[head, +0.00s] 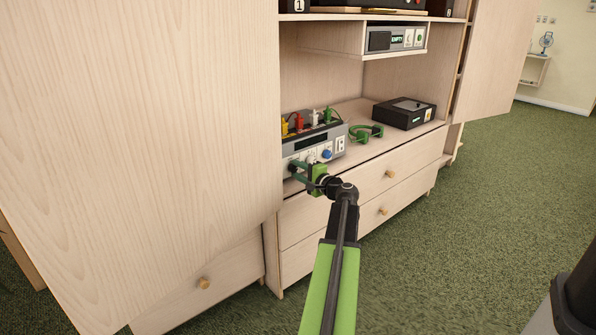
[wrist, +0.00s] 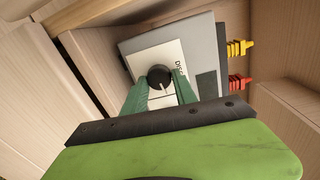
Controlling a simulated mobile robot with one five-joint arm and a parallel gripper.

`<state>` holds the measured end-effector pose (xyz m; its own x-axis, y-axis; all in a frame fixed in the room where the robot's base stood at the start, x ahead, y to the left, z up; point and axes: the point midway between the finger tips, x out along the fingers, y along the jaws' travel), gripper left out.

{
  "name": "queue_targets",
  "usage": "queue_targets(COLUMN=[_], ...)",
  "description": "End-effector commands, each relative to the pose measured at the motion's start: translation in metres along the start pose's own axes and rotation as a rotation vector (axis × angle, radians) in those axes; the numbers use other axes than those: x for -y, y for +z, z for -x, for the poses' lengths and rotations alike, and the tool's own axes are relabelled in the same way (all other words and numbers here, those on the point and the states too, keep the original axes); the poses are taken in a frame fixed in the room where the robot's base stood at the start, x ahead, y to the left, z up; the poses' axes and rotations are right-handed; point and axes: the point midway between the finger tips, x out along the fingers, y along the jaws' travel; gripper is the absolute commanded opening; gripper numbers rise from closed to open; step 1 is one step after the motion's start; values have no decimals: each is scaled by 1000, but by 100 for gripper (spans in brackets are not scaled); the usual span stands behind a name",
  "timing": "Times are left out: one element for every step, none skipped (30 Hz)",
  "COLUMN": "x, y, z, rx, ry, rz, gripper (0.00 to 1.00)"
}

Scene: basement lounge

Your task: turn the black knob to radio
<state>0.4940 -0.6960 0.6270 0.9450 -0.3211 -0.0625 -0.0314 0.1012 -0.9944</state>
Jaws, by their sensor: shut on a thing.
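The black knob (wrist: 159,75) is on the front panel of a grey device, with a pale pointer line and partly hidden lettering beside it in the wrist view. My gripper (wrist: 160,88) is shut on the knob, one green finger on each side. In the head view my gripper (head: 297,171) reaches the left end of the grey device (head: 339,146), which stands on the cabinet shelf. The knob is mostly hidden by the fingers there. I cannot read which setting the pointer faces.
Yellow, red, white and green plugs stand on top of the device. Green headphones (head: 366,132) and a black box (head: 404,113) lie to its right. A large wooden door panel (head: 150,130) stands close on the left. Drawers (head: 375,195) are below the shelf.

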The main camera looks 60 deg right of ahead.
Motion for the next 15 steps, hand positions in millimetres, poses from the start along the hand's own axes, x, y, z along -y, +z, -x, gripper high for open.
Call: queue_targets(x=[0,0,0,0,0,0,0,0,0,0,0,0,0,0,0], y=[-3,-3,-3,-3,-3,-3,-3,-3,-3,-3,-3,-3,-3,-3,-3], z=[1,1,1,1,1,1,1,1,1,1,1,1,1,1,1], rx=[-5,-4,-3,-3,-2,-1,-1,-1,0,0,0,0,0,0,0], ry=[0,0,0,0,0,1,1,1,1,1,1,1,1,1,1], rz=[-22,-36,-52,-64,-73,-85,-93,-100,-107,-111,-116,-120,-122,-124,-126], gripper=[0,0,0,0,0,0,0,0,0,0,0,0,0,0,0])
